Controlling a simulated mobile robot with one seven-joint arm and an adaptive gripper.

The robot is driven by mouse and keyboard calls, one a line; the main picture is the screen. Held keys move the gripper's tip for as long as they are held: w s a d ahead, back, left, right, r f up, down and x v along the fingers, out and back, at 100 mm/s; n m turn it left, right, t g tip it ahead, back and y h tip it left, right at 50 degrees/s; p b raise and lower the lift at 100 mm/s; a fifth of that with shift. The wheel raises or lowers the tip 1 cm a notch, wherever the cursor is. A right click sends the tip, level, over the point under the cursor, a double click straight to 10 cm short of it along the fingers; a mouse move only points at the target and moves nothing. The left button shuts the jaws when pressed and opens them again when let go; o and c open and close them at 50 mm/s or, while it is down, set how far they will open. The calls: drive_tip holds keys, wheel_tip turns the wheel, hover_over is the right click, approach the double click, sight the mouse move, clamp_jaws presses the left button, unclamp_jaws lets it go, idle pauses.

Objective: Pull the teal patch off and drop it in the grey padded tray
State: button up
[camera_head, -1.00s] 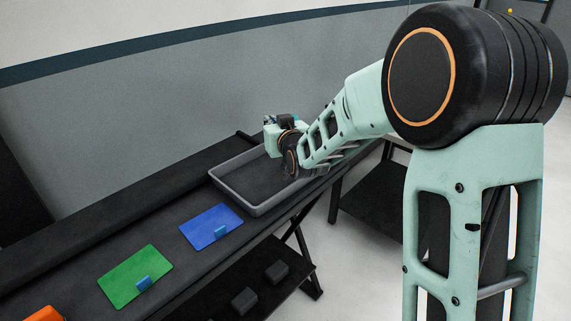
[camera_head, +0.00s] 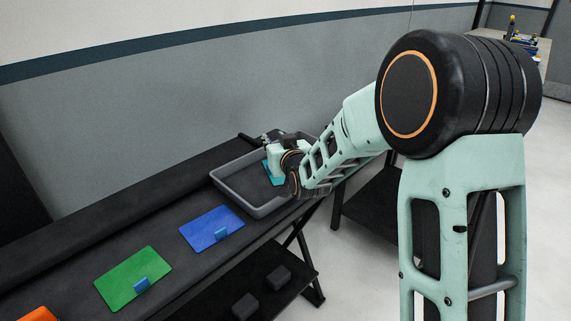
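A teal patch (camera_head: 268,173) shows as a small strip over the floor of the grey padded tray (camera_head: 228,188), towards its right side. My wrist hides most of it, and I cannot tell whether it lies on the padding or hangs just above it. My gripper (camera_head: 268,140) is over the tray's far right part, small in view and partly hidden by my own arm. Its fingers are too small to tell whether they are open, shut or touching the patch.
On the dark bench, a blue patch (camera_head: 205,226), a green patch (camera_head: 125,275) and an orange patch (camera_head: 40,314) lie left of the tray. The blue and green ones have blue tabs. Dark blocks (camera_head: 278,277) sit on the lower shelf. A wall stands behind.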

drive_tip(key=v, duration=1.2)
